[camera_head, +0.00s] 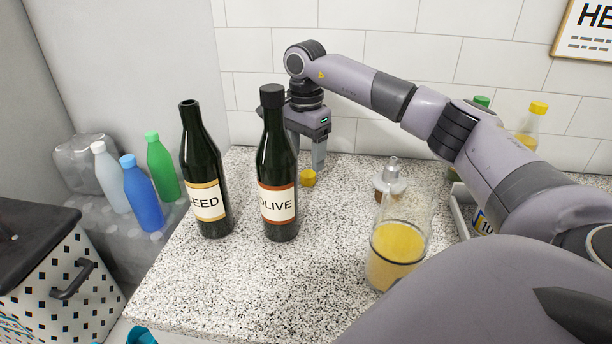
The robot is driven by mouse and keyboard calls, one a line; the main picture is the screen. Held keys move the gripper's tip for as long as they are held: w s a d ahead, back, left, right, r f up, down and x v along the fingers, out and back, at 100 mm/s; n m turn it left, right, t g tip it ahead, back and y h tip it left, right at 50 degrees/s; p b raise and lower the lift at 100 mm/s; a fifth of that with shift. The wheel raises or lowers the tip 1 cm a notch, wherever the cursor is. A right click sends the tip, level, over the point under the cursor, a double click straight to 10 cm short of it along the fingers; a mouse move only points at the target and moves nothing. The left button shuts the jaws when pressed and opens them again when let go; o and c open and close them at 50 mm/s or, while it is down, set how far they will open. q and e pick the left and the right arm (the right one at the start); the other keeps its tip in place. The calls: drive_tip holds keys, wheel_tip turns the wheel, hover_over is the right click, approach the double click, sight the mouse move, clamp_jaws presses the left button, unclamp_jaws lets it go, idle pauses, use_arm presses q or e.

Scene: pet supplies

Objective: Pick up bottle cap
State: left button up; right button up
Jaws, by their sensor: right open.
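A small yellow bottle cap (308,178) lies on the speckled counter (250,285), just right of the olive bottle (277,170). My right gripper (305,168) points down at the back of the counter, directly over or behind the cap. It is open, and one finger shows beside the cap. The other finger is partly hidden by the olive bottle, so I cannot tell how closely the fingers stand around the cap. My left gripper is not in the view.
A dark bottle without a cap (203,175) stands left of the olive bottle. A glass of yellow liquid (397,250) and a small brown-and-clear bottle (389,180) stand to the right. Plastic bottles (143,195) stand beyond the left edge. The front counter is clear.

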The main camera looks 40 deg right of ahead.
sight(308, 174)
drive_tip(key=f, duration=0.4)
drive_tip(key=shift+s+d, duration=0.15)
drive_tip(key=shift+s, duration=0.1)
drive_tip(key=c, duration=1.1)
